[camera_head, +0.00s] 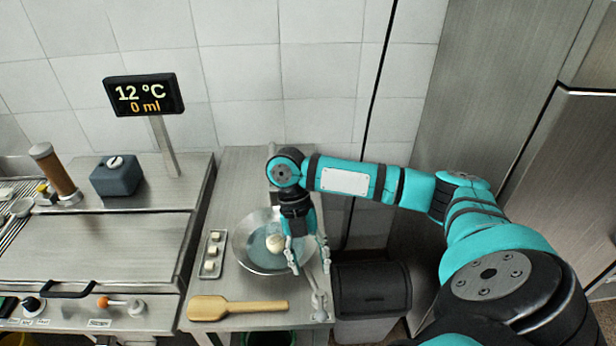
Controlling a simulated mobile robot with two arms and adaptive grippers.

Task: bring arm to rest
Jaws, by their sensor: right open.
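My right arm reaches in from the right across the picture, in teal and black. My right gripper (309,268) points down over the right side of a round metal bowl (246,253) on the steel counter. Its two fingers are apart. A pale round lump (274,243) shows in the bowl just left of the gripper; whether the fingers touch the bowl, I cannot tell. The arm and gripper hide the bowl's right rim. My left gripper is not in view.
A wooden paddle (237,307) lies in front of the bowl, and a small tray (211,254) with pale cubes stands left of it. A dark bin (371,290) stands right of the counter. A display (144,94) on a post reads 12 °C, 0 ml.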

